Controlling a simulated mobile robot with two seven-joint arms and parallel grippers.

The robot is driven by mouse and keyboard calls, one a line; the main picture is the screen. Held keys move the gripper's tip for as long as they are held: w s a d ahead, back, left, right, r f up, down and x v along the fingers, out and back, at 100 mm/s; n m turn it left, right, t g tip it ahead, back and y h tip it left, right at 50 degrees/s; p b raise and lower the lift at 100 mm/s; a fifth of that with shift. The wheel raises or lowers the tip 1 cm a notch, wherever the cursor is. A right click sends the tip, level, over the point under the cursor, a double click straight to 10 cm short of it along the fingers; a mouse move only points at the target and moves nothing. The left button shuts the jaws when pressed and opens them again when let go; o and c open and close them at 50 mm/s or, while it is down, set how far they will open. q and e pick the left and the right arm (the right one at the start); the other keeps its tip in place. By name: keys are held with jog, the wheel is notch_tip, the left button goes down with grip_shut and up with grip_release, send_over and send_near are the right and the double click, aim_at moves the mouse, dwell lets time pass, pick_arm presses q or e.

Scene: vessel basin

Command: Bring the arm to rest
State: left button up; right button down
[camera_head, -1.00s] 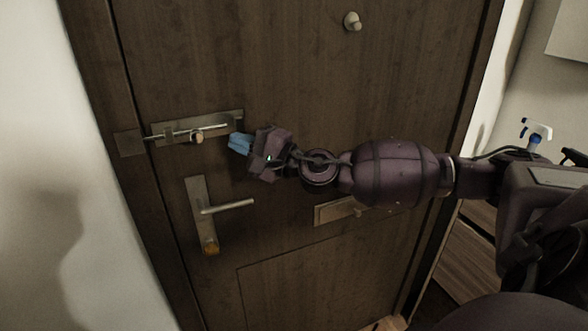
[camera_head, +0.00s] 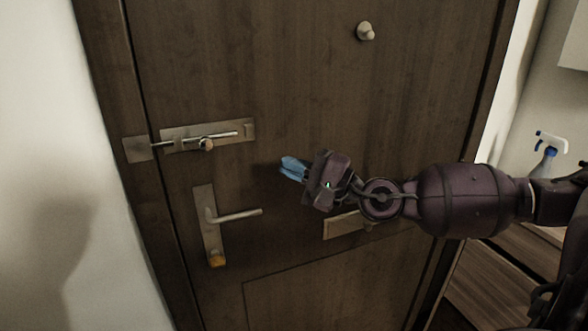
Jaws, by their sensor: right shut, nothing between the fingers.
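My right gripper (camera_head: 291,168) has blue fingertips and is shut with nothing between them. It stands in front of the dark wooden door (camera_head: 290,80), right of the slide bolt (camera_head: 225,135) and apart from it. The bolt's rod reaches left to the metal catch (camera_head: 137,149) on the frame. My right arm comes in from the right, stretched across the lower half of the door. My left gripper does not show.
A lever handle (camera_head: 238,215) on a plate sits below the bolt. A metal plate (camera_head: 343,225) is partly hidden by my arm. A round knob (camera_head: 366,31) is high on the door. A spray bottle (camera_head: 547,155) and wooden drawers (camera_head: 505,275) stand at the right.

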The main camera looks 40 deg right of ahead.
jog(key=shift+s+d, duration=0.1)
jog(key=shift+s, duration=0.1)
dwell(0.6)
jog(key=d+f+n+g+h, duration=0.1)
jog(key=d+f+n+h, duration=0.25)
jog(key=f+n, duration=0.95)
jog(key=d+f+n+g+h, duration=0.15)
jog(key=f+n+h, duration=0.45)
jog(key=n, duration=1.3)
jog(key=s+a+f+m+g, duration=0.2)
jog(key=s+a+f+m, duration=0.3)
jog(key=s+f+m, duration=0.3)
jog(key=s+a+f+m+g, duration=0.1)
jog(key=s+a+f+m, duration=0.4)
jog(key=f, duration=1)
jog(key=s+m, duration=0.3)
jog(key=shift+s+a+f+m+g, duration=0.15)
jog(key=shift+a+m+g, duration=0.05)
jog(key=shift+m+g, duration=0.15)
